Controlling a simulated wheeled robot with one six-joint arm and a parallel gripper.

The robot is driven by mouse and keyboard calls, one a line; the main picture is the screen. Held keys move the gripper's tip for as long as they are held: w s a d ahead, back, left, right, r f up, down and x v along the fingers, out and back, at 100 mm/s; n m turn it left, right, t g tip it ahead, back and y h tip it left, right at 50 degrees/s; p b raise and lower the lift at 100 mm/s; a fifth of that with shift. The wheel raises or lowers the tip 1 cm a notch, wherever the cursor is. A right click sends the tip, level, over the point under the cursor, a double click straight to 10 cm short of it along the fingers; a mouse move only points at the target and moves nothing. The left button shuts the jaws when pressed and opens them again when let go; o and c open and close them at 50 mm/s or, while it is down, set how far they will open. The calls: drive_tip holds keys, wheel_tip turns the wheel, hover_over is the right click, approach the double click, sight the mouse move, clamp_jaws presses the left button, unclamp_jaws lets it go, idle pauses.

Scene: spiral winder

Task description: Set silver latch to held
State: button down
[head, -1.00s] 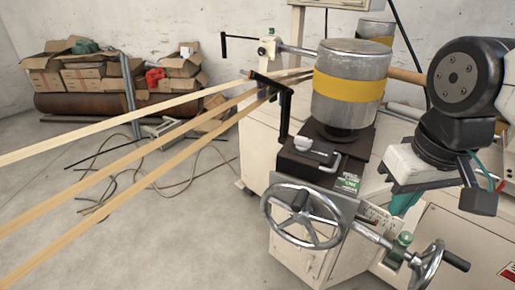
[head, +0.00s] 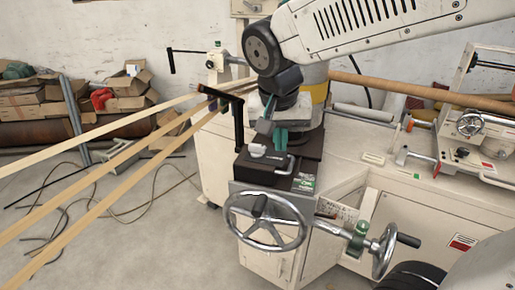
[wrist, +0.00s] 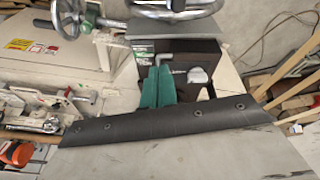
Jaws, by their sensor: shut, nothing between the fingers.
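A silver latch (head: 258,150) with a rounded light-grey body sits on top of the black block of the winder, and a bent chrome handle (head: 282,168) is beside it. I cannot tell from its shape which setting the latch is in. My gripper (head: 280,138) has green fingers, shut and empty, pointing down just above and beside the latch. In the wrist view the green fingertips (wrist: 157,85) are together, with the latch (wrist: 197,75) to their right and the chrome handle (wrist: 165,57) just beyond them. I cannot tell whether the fingers touch anything.
A large spoked handwheel (head: 266,222) stands in front of the block, and a smaller one (head: 383,250) is at lower right. A black crank arm (head: 238,122) rises at the block's left. Wooden strips (head: 120,160) run in from the left. The silver drum is partly hidden behind my arm.

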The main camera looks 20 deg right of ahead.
drive_tip(key=w+a+m, duration=0.2)
drive_tip(key=w+a, duration=0.2)
drive_tip(key=w, duration=0.3)
drive_tip(key=shift+w+a+f+t+h, duration=0.25)
drive_tip(key=shift+f+t+h, duration=0.05)
drive_tip(key=shift+f+t, duration=0.15)
approach(260, 157)
drive_tip(key=f, duration=0.1)
drive_tip(key=s+a+f, duration=0.1)
drive_tip(key=f, duration=0.2)
drive_tip(key=shift+s+a+f, duration=0.15)
drive_tip(key=shift+s+f, duration=0.2)
drive_tip(key=shift+w+d, duration=0.6)
drive_tip(key=shift+w, duration=0.2)
drive_tip(key=shift+w+d, duration=0.65)
drive_tip(key=shift+w, duration=0.2)
